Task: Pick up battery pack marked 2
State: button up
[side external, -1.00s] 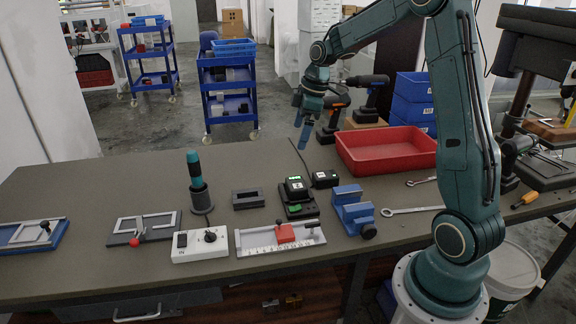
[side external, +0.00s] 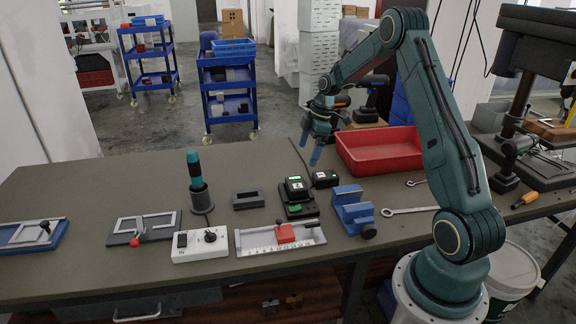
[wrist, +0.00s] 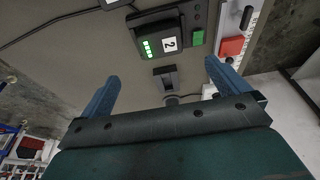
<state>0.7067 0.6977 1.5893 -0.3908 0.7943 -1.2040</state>
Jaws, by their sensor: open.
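The battery pack marked 2 (wrist: 160,42) is black with a white label and a row of green lights in the wrist view. It appears to be the black pack (side external: 296,188) seated on a dark charger (side external: 297,211) with a green patch in the side view; its number is not readable there. My gripper (side external: 312,149) is open and empty above the bench, behind and above the pack. In the wrist view its blue fingers (wrist: 160,76) are spread, with the pack ahead of them near the top, apart from both.
A blue vise (side external: 352,211) and red tray (side external: 388,150) stand to the right. A grey slotted block (side external: 248,198) and screwdriver holder (side external: 201,199) are left. A fixture with a red block (side external: 285,233) is in front.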

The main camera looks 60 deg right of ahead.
send_over(297, 182)
jog(key=s+d, duration=0.1)
notch_tip(297, 182, down, 7)
jog(key=shift+s+f, duration=0.1)
jog(key=shift+x, duration=2.55)
jog(key=c, duration=1.3)
jog(key=shift+c, duration=0.2)
jog(key=shift+r, duration=0.2)
notch_tip(297, 182, up, 20)
